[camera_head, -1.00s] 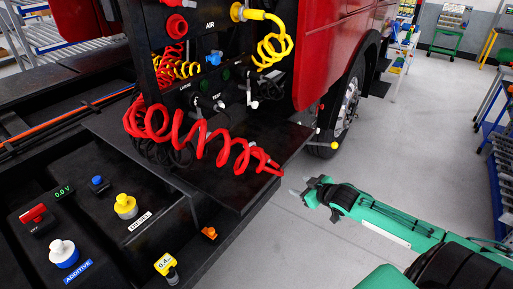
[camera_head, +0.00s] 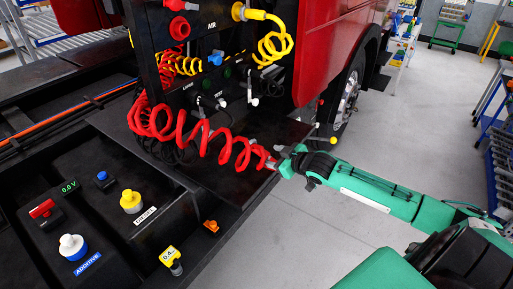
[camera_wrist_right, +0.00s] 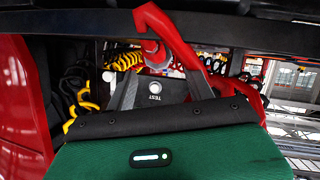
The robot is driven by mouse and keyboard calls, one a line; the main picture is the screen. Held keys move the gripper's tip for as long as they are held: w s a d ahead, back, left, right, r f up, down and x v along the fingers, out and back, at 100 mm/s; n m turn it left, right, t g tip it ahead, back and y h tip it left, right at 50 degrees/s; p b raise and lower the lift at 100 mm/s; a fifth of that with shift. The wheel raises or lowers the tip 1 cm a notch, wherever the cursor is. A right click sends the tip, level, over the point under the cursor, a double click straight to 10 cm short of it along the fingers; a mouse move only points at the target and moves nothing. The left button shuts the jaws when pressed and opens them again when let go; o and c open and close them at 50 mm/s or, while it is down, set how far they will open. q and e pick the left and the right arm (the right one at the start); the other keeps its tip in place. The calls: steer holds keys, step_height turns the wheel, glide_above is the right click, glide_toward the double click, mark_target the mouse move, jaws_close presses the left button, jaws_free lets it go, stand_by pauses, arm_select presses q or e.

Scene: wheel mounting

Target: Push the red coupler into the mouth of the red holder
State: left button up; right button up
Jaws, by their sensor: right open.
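The red coupler (camera_head: 270,163) is at the free end of the red coiled hose (camera_head: 205,135), over the right edge of the black deck. My right gripper (camera_head: 281,162) is open, with its fingertips right at the coupler. I cannot tell whether the fingers touch it. A round red fitting (camera_head: 179,28) on the upright black panel looks like the red holder. My left gripper is not in view.
A yellow coiled hose (camera_head: 272,50) hangs from the panel near the red cab (camera_head: 335,40). A thin lever with a yellow knob (camera_head: 333,141) sticks out just beyond my right gripper.

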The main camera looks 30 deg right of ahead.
mark_target(262, 150)
steer(key=shift+p+x, duration=0.3)
steer(key=shift+x, duration=1)
steer(key=shift+w+r+p, duration=0.1)
steer(key=shift+w+p, duration=0.4)
steer(key=shift+p, duration=0.05)
steer(key=x, duration=0.1)
steer(key=p+x, duration=0.2)
steer(key=shift+w+d+r, duration=0.1)
steer(key=shift+d, duration=0.15)
steer(key=shift+w+a+f, duration=0.15)
steer(key=shift+w+f, duration=0.25)
steer(key=shift+w, duration=0.15)
jaws_close()
steer(key=shift+r, duration=0.1)
